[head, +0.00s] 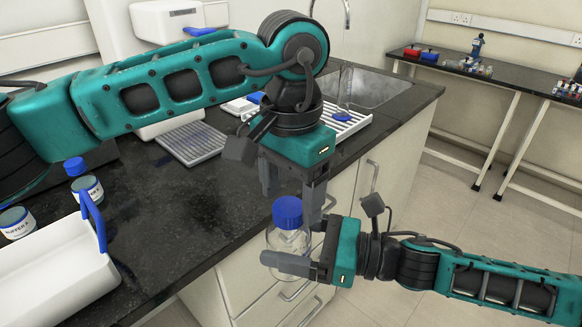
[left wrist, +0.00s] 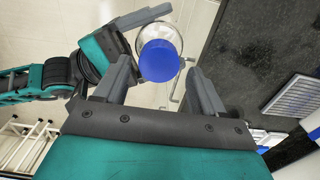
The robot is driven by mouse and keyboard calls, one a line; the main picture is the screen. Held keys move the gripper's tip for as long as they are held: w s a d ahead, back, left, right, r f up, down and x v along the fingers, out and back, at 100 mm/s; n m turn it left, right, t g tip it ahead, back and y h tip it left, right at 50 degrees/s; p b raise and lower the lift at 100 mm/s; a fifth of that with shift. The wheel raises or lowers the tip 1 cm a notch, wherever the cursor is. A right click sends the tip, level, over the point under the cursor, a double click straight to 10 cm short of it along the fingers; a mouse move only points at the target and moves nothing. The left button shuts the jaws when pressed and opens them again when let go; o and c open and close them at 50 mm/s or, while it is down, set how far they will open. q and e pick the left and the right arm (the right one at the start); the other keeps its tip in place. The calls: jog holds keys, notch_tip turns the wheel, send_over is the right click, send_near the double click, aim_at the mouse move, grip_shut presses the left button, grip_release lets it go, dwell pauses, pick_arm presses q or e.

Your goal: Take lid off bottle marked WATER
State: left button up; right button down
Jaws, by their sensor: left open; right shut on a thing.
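A clear bottle (head: 289,240) with a blue lid (head: 287,210) is held upright in front of the counter's edge. No label is readable on it. My right gripper (head: 305,248) is shut on the bottle's body from the right, below the lid. My left gripper (head: 291,190) is open, pointing down just above the lid. In the left wrist view the lid (left wrist: 160,61) shows from above, a little beyond the gap between my left fingertips (left wrist: 163,80). The left gripper does not hold it. The lid covers most of the bottle in that view.
A white tray (head: 65,262) with a blue handle and blue-lidded bottles (head: 86,182), one labelled BUFFER, stand on the dark counter (head: 200,235) at left. A white rack (head: 340,122) with a glass cylinder stands by the sink. Below the bottle are drawers and open floor.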

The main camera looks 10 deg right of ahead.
pick_arm(q)
jog(key=shift+f, duration=0.45)
jog(key=shift+c, duration=0.3)
